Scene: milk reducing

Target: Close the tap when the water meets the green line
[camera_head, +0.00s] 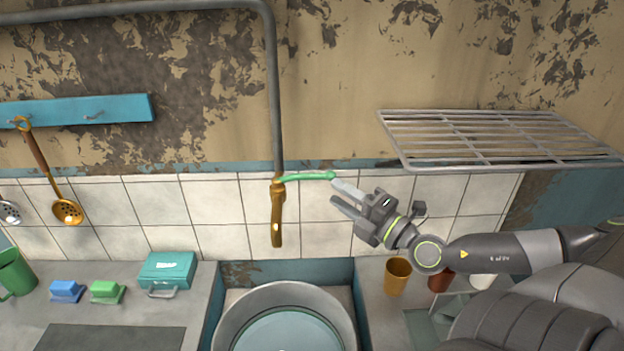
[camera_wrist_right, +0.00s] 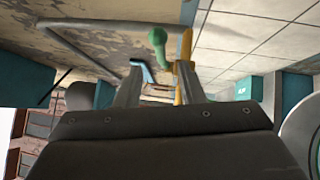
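The brass tap (camera_head: 277,215) hangs from a grey pipe on the wall, with a green handle (camera_head: 308,177) pointing to the right. The handle also shows in the right wrist view (camera_wrist_right: 157,42), just beyond the fingertips. My right gripper (camera_head: 335,194) is open and empty, close to the right end of the handle and slightly below it. Below the tap a round metal pot (camera_head: 222,330) sits in the sink and holds pale blue water (camera_head: 285,335). No water stream shows under the spout. I cannot make out a green line. My left gripper is not in view.
A wire rack (camera_head: 480,140) juts from the wall above my right arm. Orange (camera_head: 397,276) and brown cups stand right of the sink. A teal box (camera_head: 167,270), sponges (camera_head: 107,291) and a green mug (camera_head: 15,273) are on the left counter.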

